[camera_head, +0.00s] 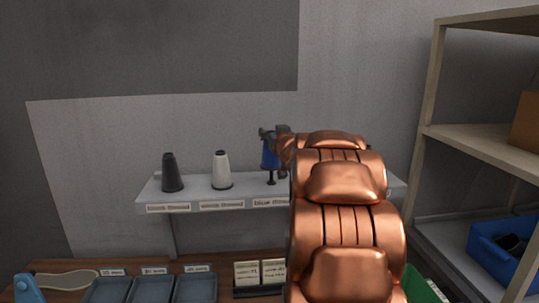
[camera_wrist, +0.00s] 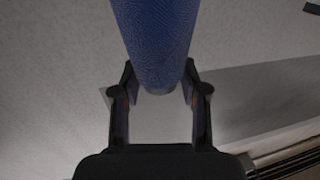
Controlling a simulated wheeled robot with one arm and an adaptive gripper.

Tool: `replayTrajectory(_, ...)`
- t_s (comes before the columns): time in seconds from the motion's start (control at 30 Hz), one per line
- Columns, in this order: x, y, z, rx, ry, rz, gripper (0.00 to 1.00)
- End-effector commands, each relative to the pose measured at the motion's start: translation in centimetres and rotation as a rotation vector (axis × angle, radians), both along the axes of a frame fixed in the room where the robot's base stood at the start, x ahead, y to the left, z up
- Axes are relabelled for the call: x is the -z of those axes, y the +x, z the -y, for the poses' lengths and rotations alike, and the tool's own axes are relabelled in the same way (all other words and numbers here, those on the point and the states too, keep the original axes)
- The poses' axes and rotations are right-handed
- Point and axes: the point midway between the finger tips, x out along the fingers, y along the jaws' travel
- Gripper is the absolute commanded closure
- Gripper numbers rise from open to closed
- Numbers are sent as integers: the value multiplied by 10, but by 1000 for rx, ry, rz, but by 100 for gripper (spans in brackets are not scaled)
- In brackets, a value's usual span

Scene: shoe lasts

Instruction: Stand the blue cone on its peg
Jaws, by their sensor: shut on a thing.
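The blue cone (camera_head: 270,157) is upright above the shelf, over a black peg (camera_head: 271,178) with a small round foot. The peg's lower part shows below the cone; I cannot tell whether its tip is inside the cone. My gripper (camera_head: 267,134) is shut on the cone near its top, coming from the right. In the wrist view the blue cone (camera_wrist: 155,35) fills the top middle, between the two dark fingers of my gripper (camera_wrist: 160,78). The peg is not visible in the wrist view.
A black cone (camera_head: 171,175) and a white cone (camera_head: 221,170) stand to the left on the labelled wall shelf (camera_head: 195,188). My copper arm hides much of the shelf's right part. Below are blue-grey trays (camera_head: 195,289). A rack with a blue bin (camera_head: 497,250) stands right.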

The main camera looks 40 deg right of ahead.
Motion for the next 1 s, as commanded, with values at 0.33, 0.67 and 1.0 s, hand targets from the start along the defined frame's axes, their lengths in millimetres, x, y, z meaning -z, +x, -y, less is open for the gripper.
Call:
replayTrajectory(0.33, 25, 0, 1, 2, 0, -1, 100)
replayTrajectory(0.67, 53, 1, -1, -1, 1, 0, 100)
replayTrajectory(1.0, 56, 1, -2, -2, 0, 1, 100)
